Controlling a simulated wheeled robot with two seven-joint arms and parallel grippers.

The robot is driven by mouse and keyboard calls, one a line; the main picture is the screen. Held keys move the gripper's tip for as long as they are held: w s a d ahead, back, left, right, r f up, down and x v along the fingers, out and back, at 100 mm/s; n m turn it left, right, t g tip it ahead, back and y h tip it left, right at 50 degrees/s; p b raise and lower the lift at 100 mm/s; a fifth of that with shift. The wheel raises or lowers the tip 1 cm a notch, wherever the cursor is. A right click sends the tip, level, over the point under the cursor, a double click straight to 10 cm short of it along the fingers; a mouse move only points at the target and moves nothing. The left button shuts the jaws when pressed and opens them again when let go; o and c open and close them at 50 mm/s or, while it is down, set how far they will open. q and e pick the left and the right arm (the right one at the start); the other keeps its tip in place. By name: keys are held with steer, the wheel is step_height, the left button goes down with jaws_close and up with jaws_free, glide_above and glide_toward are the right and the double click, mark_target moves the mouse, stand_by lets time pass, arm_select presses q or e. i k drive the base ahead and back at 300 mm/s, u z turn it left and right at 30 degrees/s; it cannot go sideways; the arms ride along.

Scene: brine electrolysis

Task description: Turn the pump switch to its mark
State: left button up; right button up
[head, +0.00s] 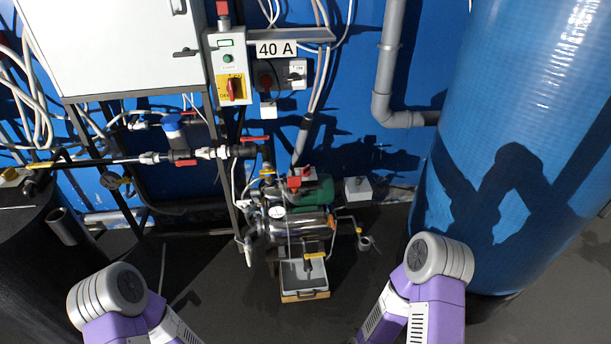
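A light grey switch box (225,60) hangs on the frame at upper centre-left. It bears a red rotary handle (232,89) on a yellow plate, with a green button above it. The red handle looks roughly upright; the marks around it are too small to read. A pump with a green motor (312,192) stands low in the middle, with a red part (300,178) on top. I cannot tell for certain which red part is the pump switch. Only purple and grey links of my two arms show at the bottom; both grippers are out of view.
A white cabinet (115,45) is at upper left and a large blue tank (520,130) at right. Pipes with red-handled valves (255,139) cross at left, above a dark drum (30,250). A small tray (304,275) sits before the pump. Dark floor is clear around it.

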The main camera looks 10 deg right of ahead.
mark_target(306, 171)
steer(key=u, duration=0.15)
steer(key=i, duration=1.2)
steer(key=z, duration=0.1)
